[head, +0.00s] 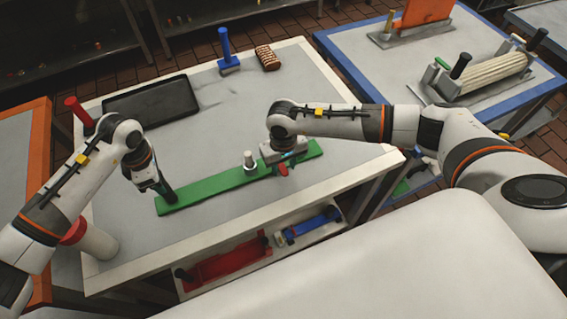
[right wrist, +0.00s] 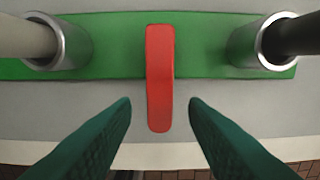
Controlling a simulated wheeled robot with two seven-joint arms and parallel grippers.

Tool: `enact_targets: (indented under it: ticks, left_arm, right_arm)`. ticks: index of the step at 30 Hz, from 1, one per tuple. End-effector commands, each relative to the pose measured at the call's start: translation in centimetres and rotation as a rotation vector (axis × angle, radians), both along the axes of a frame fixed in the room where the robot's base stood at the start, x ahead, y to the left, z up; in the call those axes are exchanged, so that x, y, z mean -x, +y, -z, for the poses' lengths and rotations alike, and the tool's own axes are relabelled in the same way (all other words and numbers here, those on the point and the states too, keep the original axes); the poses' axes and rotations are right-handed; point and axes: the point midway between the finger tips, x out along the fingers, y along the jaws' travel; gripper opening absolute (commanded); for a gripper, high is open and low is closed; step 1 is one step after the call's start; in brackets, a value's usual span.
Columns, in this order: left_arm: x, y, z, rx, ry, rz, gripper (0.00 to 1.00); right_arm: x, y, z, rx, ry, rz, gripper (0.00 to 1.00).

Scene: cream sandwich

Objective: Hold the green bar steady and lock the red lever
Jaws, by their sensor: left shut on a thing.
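The green bar (head: 215,187) lies flat along the front of the grey-topped table. The red lever (head: 282,169) is mostly hidden under my right gripper (head: 284,163) in the head view. In the right wrist view the red lever (right wrist: 160,80) lies across the green bar (right wrist: 110,48) and sticks out past its near edge. My right gripper (right wrist: 160,104) is open there, its fingers apart on either side of the lever's free end, with no contact visible.
Metal collars hold a pale post (right wrist: 25,38) and a black post (right wrist: 305,35) beside the lever. A black tray (head: 150,102), a blue-handled tool (head: 226,55) and a brown ridged block (head: 267,57) stand farther back. A red-handled item (head: 76,110) is at the left edge.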

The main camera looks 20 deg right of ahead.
Motion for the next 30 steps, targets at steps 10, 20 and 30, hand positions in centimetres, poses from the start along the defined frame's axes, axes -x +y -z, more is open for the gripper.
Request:
enact_targets:
  ticks: [10,20,30]
  left_arm:
    - [0.47,-0.01,0.62,-0.003,0.014,0.003,0.00]
    - [0.47,-0.03,0.62,-0.003,0.014,0.003,0.00]
    - [0.47,-0.04,0.61,-0.003,0.013,0.003,0.00]
  right_arm:
    - [0.01,0.02,0.05,0.000,0.001,0.000,0.06]
    - [0.00,0.06,0.02,0.000,0.000,0.006,0.00]
    - [-0.10,0.78,-0.01,-0.002,0.000,0.139,0.00]
